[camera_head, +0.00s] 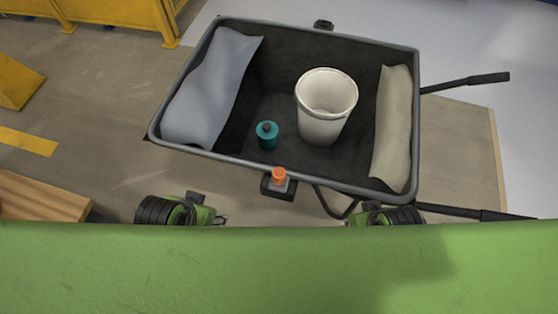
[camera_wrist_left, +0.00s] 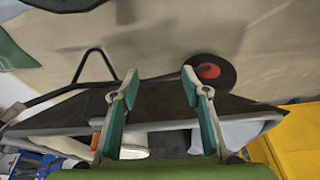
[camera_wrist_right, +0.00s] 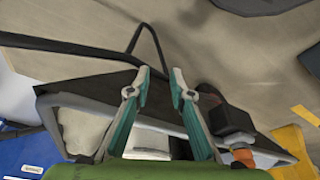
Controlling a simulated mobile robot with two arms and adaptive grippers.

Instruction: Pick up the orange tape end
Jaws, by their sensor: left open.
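The orange tape end (camera_head: 279,175) is a small orange piece on a black bracket (camera_head: 277,188) at the near rim of the cart. An orange piece also shows at the lower right of the right wrist view (camera_wrist_right: 243,156), beside a black block. My left gripper (camera_head: 224,219) is left of the tape end and nearer to me; its fingers are apart and empty in the left wrist view (camera_wrist_left: 160,75). My right gripper (camera_head: 349,222) is to the right of the tape end, also nearer to me. Its fingers are apart with nothing between them in the right wrist view (camera_wrist_right: 159,72).
The grey cart (camera_head: 185,151) holds a white bucket (camera_head: 322,122), a teal bottle (camera_head: 267,138), a blue-grey sack (camera_head: 205,90) and a beige sack (camera_head: 392,130). Cart handles (camera_head: 470,82) extend right. Wooden planks (camera_head: 40,197) lie at left. Floor shows between my grippers and the cart.

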